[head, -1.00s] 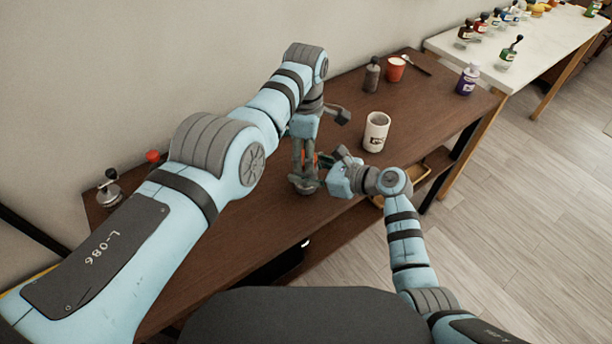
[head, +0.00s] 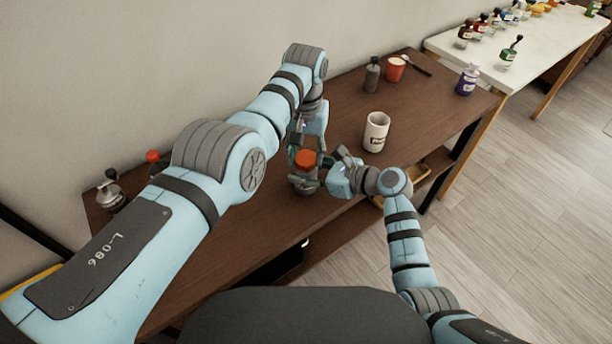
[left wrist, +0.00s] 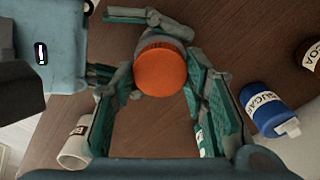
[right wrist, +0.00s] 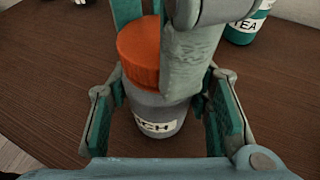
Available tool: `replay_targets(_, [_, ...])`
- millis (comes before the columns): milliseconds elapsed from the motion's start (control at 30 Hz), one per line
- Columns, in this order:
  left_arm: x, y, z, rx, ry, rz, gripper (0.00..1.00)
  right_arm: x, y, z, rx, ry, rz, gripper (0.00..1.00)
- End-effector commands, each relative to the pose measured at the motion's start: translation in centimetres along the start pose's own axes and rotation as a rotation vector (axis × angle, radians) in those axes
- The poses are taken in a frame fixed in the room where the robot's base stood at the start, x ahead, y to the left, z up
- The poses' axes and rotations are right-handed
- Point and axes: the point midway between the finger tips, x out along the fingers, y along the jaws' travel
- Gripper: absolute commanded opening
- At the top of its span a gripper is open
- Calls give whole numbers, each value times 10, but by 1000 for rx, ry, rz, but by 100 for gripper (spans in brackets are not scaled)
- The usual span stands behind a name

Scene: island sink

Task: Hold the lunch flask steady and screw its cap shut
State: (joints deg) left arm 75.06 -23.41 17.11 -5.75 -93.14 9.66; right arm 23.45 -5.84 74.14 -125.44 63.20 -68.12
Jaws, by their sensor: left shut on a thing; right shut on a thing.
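The lunch flask (right wrist: 160,112) is a grey bottle with a partly visible label. It stands upright on the brown table and also shows in the head view (head: 304,187). Its orange cap (head: 305,158) sits on top, and it faces the camera in the left wrist view (left wrist: 161,70). My right gripper (right wrist: 168,108) is shut on the flask's body from the side. My left gripper (left wrist: 162,88) is shut on the cap from above. One of its fingers hides part of the cap in the right wrist view. The thread under the cap is hidden.
A blue sugar bottle (left wrist: 270,108) and a teal tea container (right wrist: 246,24) are nearby. A metal grinder (head: 110,190) is at far left.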

Motion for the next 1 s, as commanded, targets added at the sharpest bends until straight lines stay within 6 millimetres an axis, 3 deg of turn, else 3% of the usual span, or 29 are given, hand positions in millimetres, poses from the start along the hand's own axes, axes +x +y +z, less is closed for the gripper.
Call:
replay_targets(67, [2,0,3,0,-13,-1,7,0,-2,-1,1,3,-6,0])
replay_targets(100, [2,0,3,0,-13,-1,47,0,-2,-1,0,4,-7,0])
replay_targets(200, [2,0,2,-1,-11,-1,60,0,-2,-1,0,3,-6,0])
replay_targets(533, [-2,0,1,-3,-5,-1,60,0,-1,-1,1,3,-2,0])
replay_targets(800, [-38,-1,-1,-3,-4,1,60,0,0,-1,1,3,-1,0])
replay_targets(1000, [-45,-1,0,-3,-7,2,60,0,0,-1,1,3,-1,0])
